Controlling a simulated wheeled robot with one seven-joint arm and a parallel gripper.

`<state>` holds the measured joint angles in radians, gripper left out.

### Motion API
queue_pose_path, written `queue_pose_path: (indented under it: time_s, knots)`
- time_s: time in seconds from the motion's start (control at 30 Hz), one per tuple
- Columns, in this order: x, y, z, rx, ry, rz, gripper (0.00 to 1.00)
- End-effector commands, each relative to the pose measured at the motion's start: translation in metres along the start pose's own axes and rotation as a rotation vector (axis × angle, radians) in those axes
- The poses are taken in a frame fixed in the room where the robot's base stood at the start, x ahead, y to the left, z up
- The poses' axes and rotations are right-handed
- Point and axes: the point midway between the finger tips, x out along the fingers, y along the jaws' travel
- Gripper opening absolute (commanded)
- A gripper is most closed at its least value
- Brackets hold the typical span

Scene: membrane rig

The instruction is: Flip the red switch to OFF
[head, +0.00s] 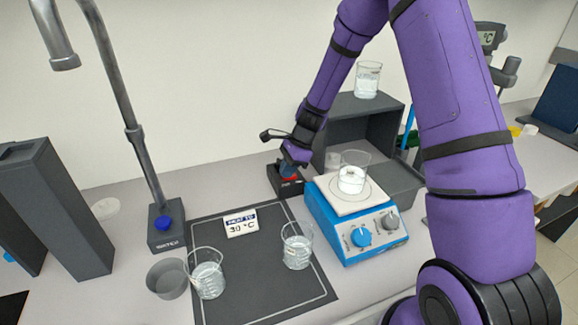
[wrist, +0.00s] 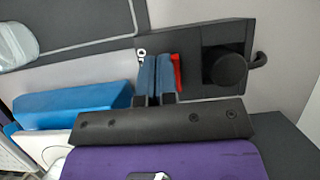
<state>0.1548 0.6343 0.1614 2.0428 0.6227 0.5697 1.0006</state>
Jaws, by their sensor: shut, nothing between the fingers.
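The red switch (head: 289,178) sits on a small dark box (head: 287,189) left of the blue stirrer hotplate, with my gripper right over it. In the wrist view the switch shows as a narrow red strip (wrist: 177,71) just right of my gripper (wrist: 157,57), partly hidden by it. The two bluish fingers are shut together with nothing between them. I cannot tell whether they touch the switch, nor which position it is in. White lettering on the box (wrist: 194,88) is mostly covered by the fingers. A round black knob (wrist: 226,70) stands on the same box.
The blue hotplate (head: 345,240) with a beaker (head: 352,172) stands close right of the box. A grey shelf unit (head: 392,169) is behind it. A grey tap post (head: 135,134) is left.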

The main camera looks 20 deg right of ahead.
Motion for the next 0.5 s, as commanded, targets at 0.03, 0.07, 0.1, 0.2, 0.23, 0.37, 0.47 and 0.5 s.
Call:
queue_pose_path:
  time_s: [0.03, 0.07, 0.1, 0.2, 0.23, 0.37, 0.47, 0.5]
  knots:
    - [0.0000, 0.0000, 0.0000, 0.000, 0.000, 0.000, 0.00]
    - [0.0000, 0.0000, 0.0000, 0.000, 0.000, 0.000, 0.00]
    - [-0.0001, 0.0000, 0.0000, 0.000, 0.000, 0.000, 0.00]
    - [-0.0001, 0.0001, 0.0001, 0.000, 0.000, 0.000, 0.00]
    - [0.0001, 0.0001, 0.0002, 0.000, 0.001, 0.000, 0.00]
    - [0.0028, 0.0003, 0.0015, -0.001, 0.021, 0.002, 0.00]
    - [0.0068, 0.0008, 0.0025, -0.003, 0.057, 0.005, 0.00]
    - [0.0058, 0.0006, 0.0007, 0.001, 0.052, 0.004, 0.00]
